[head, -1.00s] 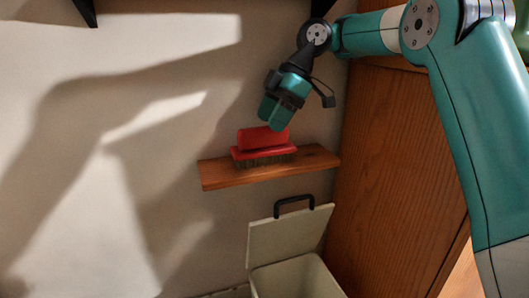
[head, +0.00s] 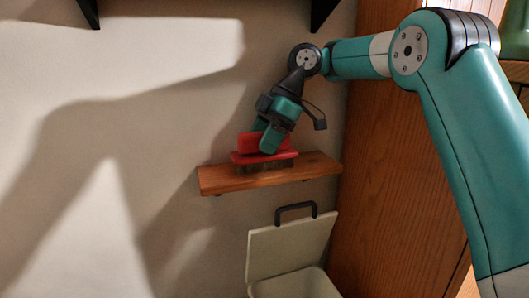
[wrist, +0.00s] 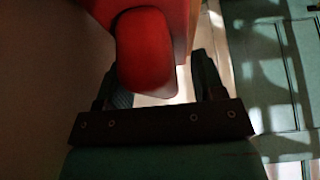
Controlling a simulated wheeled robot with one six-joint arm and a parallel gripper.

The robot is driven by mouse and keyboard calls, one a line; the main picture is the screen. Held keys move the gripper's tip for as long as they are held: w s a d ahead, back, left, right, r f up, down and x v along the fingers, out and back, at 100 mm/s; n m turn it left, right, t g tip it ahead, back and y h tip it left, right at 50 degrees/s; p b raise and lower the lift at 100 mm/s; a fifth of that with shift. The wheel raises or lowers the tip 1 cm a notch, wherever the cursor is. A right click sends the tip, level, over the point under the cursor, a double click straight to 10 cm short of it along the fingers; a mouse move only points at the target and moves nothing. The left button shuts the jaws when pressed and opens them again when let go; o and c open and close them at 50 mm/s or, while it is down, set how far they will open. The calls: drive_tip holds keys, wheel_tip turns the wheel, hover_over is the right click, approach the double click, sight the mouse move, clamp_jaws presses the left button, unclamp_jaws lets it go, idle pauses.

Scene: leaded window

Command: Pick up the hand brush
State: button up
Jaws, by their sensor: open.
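The red hand brush (head: 246,142) rests bristles down on a small wooden wall shelf (head: 225,180). Its red block and dark bristles show below its raised handle. My gripper (head: 264,144) has come down at the brush, its fingers overlapping the handle in the head view. In the wrist view the red handle (wrist: 147,45) reaches between the two fingers of my gripper (wrist: 160,85), which stand apart on either side. The jaws are open. Whether a finger touches the handle I cannot tell.
A pale bin with its lid (head: 285,248) raised and a black handle stands below the shelf. A wooden cabinet side (head: 385,190) rises close on the right. Dark brackets (head: 322,12) hang above. The wall left of the shelf is clear.

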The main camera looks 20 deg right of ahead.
drive_tip(key=c, duration=1.1)
drive_tip(key=r+p, duration=0.4)
drive_tip(key=r, duration=0.1)
drive_tip(key=s+r+p, duration=0.1)
drive_tip(key=r+p, duration=0.2)
drive_tip(key=shift+a, duration=0.25)
drive_tip(key=s+a+b, duration=0.1)
drive_tip(key=s+a, duration=0.2)
drive_tip(key=s, duration=0.2)
drive_tip(key=s+a, duration=0.3)
drive_tip(key=s, duration=0.3)
drive_tip(key=s+a+b, duration=0.1)
drive_tip(key=s+a, duration=0.2)
drive_tip(key=s, duration=0.2)
drive_tip(key=shift+s+f+b, duration=0.25)
drive_tip(key=shift+s+b, duration=0.1)
